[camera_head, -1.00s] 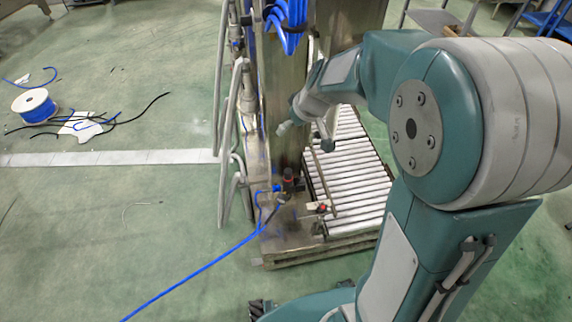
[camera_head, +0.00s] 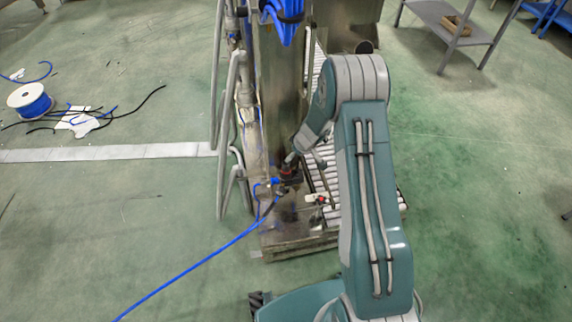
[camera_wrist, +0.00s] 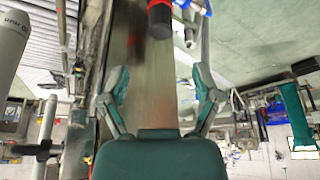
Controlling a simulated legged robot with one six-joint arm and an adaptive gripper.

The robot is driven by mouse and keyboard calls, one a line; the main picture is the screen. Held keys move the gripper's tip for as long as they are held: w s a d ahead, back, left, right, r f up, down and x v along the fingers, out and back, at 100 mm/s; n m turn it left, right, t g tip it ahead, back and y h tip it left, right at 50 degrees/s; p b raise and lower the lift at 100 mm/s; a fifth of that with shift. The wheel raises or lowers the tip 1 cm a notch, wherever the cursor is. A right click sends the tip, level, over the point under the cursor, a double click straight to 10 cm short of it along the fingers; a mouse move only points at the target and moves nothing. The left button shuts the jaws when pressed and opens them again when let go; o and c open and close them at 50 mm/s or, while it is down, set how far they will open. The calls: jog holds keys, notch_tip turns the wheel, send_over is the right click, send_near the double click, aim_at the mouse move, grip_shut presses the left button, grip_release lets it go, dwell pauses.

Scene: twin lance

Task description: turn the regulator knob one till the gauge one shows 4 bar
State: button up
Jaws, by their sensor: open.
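The regulator with its red and black knob (camera_head: 287,172) is low at the base of the steel column, with blue hoses at its side. In the wrist view the knob (camera_wrist: 160,18) is at the top edge, partly cut off. My gripper (camera_head: 303,160) is just above and right of the regulator. In the wrist view my gripper (camera_wrist: 161,82) has its fingers spread, and nothing is between them. The knob lies beyond the fingertips, apart from them in the picture. The gauge and its reading cannot be made out.
The steel column (camera_head: 277,110) stands close by my gripper. A roller conveyor (camera_head: 318,175) lies right of it, and grey pipes (camera_head: 222,90) run up on the left. A blue hose (camera_head: 200,262) crosses the floor. A cable spool (camera_head: 30,101) lies far left. The right floor is open.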

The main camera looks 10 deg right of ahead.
aim_at(286, 164)
jog(key=x, duration=1)
jog(key=shift+w+a+f, duration=0.1)
jog(key=shift+a+f, duration=0.1)
jog(key=shift+f, duration=0.05)
